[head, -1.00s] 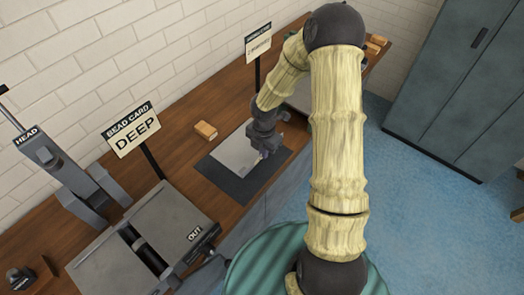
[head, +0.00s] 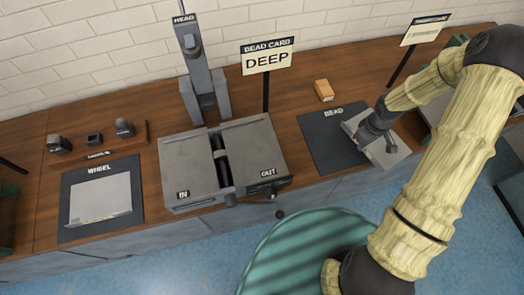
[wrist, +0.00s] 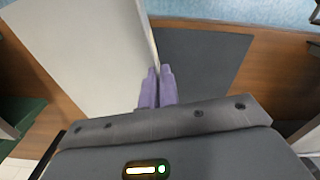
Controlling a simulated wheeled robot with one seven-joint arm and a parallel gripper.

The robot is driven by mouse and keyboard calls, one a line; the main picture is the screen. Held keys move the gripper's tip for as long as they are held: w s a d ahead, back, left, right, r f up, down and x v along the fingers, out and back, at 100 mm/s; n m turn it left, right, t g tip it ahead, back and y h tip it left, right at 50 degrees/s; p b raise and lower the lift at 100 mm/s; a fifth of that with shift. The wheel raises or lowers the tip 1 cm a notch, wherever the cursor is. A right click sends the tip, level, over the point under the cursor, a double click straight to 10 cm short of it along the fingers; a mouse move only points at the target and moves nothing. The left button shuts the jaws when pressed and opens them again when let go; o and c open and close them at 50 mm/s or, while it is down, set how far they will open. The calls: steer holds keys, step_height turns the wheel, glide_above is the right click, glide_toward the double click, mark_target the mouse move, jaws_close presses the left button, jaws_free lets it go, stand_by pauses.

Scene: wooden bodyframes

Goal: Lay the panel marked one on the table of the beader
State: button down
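A light grey panel (head: 400,153) is at the right edge of the dark BEAD mat (head: 327,140) and overlaps it. My gripper (head: 389,147) is at this panel. In the wrist view the purple fingers (wrist: 157,88) are closed together on the panel's edge, with the panel (wrist: 85,50) to their left. No mark shows on it. The beader (head: 223,160) stands left of the mat, its grey table halves labelled IN and OUT either side of a dark roller gap. Both halves are bare. Another light panel (head: 100,197) with a raised front edge lies on the WHEEL mat (head: 75,232).
The beader's head post (head: 192,60) and the BEAD CARD sign reading DEEP (head: 267,62) rise behind it. A small wooden block (head: 324,90) lies behind the BEAD mat. Small dark tools (head: 95,140) sit at the left. Another sign (head: 425,30) stands at the right.

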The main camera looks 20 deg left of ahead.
step_height(320, 180, down, 2)
steer(key=m, duration=0.6)
steer(key=shift+m, duration=0.3)
steer(key=m, duration=0.2)
steer(key=f+m, duration=0.1)
steer(key=shift+m, duration=0.4)
steer(key=shift+d, duration=0.1)
